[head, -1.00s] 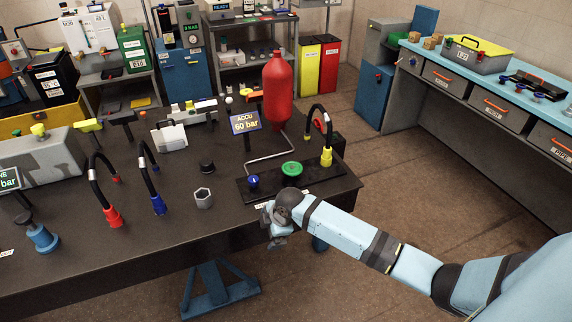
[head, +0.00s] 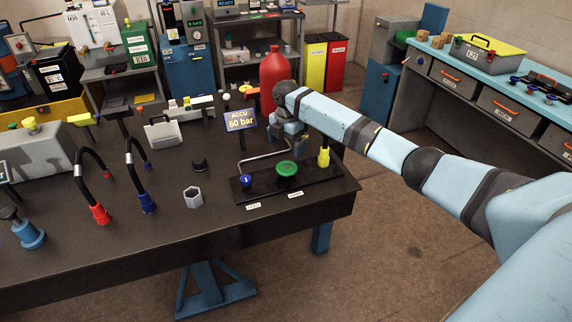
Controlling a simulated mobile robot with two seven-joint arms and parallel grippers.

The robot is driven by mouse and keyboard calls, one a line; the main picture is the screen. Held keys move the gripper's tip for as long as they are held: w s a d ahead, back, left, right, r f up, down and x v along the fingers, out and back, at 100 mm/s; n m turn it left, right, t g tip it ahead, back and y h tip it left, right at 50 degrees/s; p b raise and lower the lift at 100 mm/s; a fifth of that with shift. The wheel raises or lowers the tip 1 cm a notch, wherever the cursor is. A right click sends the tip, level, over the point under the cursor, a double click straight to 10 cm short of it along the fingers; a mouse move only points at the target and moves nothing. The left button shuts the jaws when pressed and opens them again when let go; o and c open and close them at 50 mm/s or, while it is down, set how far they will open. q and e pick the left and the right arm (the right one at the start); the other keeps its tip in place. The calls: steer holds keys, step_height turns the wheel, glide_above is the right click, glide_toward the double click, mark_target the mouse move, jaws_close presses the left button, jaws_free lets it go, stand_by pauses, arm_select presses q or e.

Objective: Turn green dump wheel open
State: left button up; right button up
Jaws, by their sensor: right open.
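The green dump wheel (head: 287,169) lies flat on the black manifold block (head: 322,178) near the right end of the dark table. My right gripper (head: 285,136) is open, above and behind the green wheel and apart from it in the picture, in front of the red accumulator bottle (head: 273,67). The finger details are small and dark. A blue knob (head: 247,181) sits on the block left of the wheel. My left gripper does not show.
The "ACCU 60 bar" sign (head: 240,119) stands to the left. Red (head: 99,213) and blue (head: 147,203) hose ends stand further left.

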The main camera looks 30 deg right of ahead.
mark_target(287, 167)
step_height(287, 167, down, 9)
steer(key=shift+f, duration=0.1)
stand_by(0.3)
steer(key=c, duration=0.9)
